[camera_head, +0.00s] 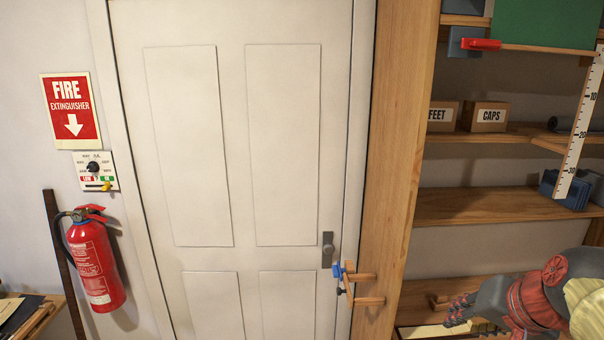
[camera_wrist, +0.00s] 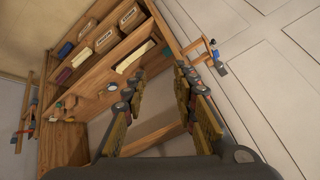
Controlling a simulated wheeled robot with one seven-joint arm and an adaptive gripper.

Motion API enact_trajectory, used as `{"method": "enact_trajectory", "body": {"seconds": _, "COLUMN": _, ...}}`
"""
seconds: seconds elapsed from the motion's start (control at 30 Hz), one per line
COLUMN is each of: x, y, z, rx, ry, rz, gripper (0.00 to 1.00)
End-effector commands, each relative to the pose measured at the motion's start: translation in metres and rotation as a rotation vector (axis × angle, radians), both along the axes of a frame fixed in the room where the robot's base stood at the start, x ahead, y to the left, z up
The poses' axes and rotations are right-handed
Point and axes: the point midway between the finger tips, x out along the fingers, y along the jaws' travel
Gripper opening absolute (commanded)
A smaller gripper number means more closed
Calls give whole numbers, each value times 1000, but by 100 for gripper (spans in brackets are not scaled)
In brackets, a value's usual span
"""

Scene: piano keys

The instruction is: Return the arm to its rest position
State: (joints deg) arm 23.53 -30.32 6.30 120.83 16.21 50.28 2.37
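My gripper (camera_wrist: 157,80) shows in the wrist view with its two fingers apart and nothing between them. It is raised in front of wooden shelving and a white panelled door. In the head view, my arm (camera_head: 540,300) is at the lower right corner, in front of the lower shelves, and is cut off by the picture edge. No piano keys show in either view.
The white door (camera_head: 190,150) has a handle (camera_head: 327,250). A wooden bracket (camera_head: 365,290) sticks out beside it. Shelves (camera_head: 470,205) hold boxes marked FEET (camera_head: 442,116) and CAPS (camera_head: 484,117). A red fire extinguisher (camera_head: 95,262) hangs at the left. Space before the door looks clear.

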Motion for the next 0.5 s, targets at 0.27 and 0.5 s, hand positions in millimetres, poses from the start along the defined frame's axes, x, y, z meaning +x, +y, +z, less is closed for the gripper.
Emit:
{"method": "enact_trajectory", "body": {"seconds": 0.27, "x": -99, "y": 58, "z": -148, "rx": -231, "ry": 193, "rz": 311, "gripper": 28}}
{"method": "enact_trajectory", "body": {"seconds": 0.5, "x": -121, "y": 96, "z": -178, "rx": -280, "ry": 149, "rz": 458, "gripper": 28}}
